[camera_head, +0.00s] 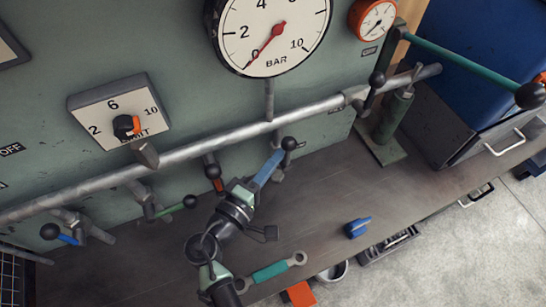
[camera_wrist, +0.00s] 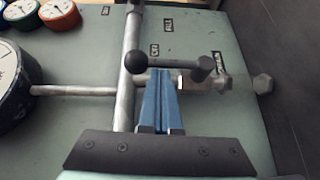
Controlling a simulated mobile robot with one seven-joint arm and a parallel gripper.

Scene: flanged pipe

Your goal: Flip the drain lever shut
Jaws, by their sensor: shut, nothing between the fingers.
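A dark lever with a black ball knob (camera_head: 288,145) sits on a short branch below the long grey pipe, right of the middle in the head view. I take it for the drain lever, but I cannot read its label surely. In the wrist view the lever (camera_wrist: 172,64) lies across the picture, knob to the left and hub to the right, over a metal valve stub (camera_wrist: 222,82). My gripper (camera_head: 274,160) has blue fingers, shut and empty. In the wrist view the fingertips (camera_wrist: 160,74) are right by the lever's arm. I cannot tell whether they touch it.
The pipe (camera_head: 185,151) runs along the green panel (camera_head: 180,45). Other levers have red (camera_head: 214,178), green (camera_head: 175,208) and blue (camera_head: 68,239) handles. A large gauge (camera_head: 272,30) hangs above. A wrench (camera_head: 270,271) and a blue object (camera_head: 358,228) lie on the bench (camera_head: 330,190).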

